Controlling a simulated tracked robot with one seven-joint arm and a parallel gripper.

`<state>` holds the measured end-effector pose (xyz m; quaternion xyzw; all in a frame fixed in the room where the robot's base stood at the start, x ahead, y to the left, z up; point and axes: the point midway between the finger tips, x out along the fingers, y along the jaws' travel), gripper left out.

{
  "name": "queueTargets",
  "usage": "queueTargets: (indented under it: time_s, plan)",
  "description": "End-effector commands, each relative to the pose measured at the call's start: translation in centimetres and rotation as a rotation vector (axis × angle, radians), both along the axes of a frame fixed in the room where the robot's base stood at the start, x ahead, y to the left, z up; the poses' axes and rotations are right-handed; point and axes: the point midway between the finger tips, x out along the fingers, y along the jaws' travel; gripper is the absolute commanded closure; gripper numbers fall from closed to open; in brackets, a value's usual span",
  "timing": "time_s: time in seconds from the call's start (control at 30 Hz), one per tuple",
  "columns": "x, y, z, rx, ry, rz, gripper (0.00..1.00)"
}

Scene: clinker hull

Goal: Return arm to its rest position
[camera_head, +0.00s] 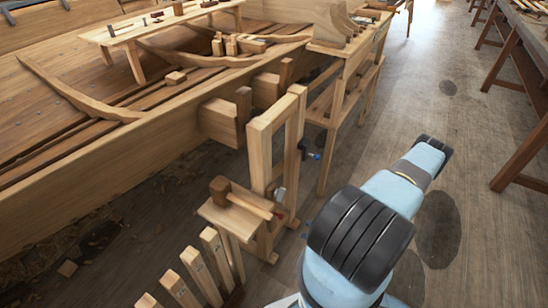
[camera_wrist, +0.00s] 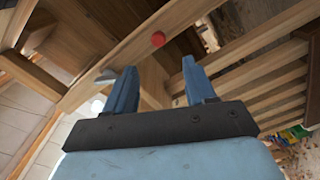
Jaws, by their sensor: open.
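My gripper (camera_wrist: 158,82) shows in the wrist view with its two blue fingers wide apart and nothing held between them. Wooden beams lie beyond the fingertips. My light blue arm (camera_head: 385,190) with its black joints stands at the lower right of the head view, bent and reaching up to the right over the floor. I cannot make out the gripper's fingers in the head view.
A wooden frame (camera_head: 258,150) stands left of my arm, with a small shelf (camera_head: 235,218) bearing a mallet (camera_head: 221,189). The clinker hull (camera_head: 110,175) fills the left. A workbench (camera_head: 525,150) stands far right. A red round thing (camera_wrist: 158,39) lies beyond my fingers. Open floor (camera_head: 440,105) lies between.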

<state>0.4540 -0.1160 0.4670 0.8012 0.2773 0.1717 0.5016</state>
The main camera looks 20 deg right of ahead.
Motion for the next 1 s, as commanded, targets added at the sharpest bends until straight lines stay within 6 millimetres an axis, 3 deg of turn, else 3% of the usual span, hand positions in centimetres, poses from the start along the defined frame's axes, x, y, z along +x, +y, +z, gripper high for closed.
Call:
queueTargets:
  time_s: [0.17,0.33,0.63,1.0]
  plan:
    - [0.2,-0.2,0.3,-0.011,-0.008,0.008,0.45]
    - [1.3,-1.5,2.6,-0.095,-0.065,0.082,0.45]
    - [4.6,-3.9,9.5,-0.332,-0.255,0.304,0.45]
    - [7.9,-4.6,18.6,-0.602,-0.515,0.583,0.45]
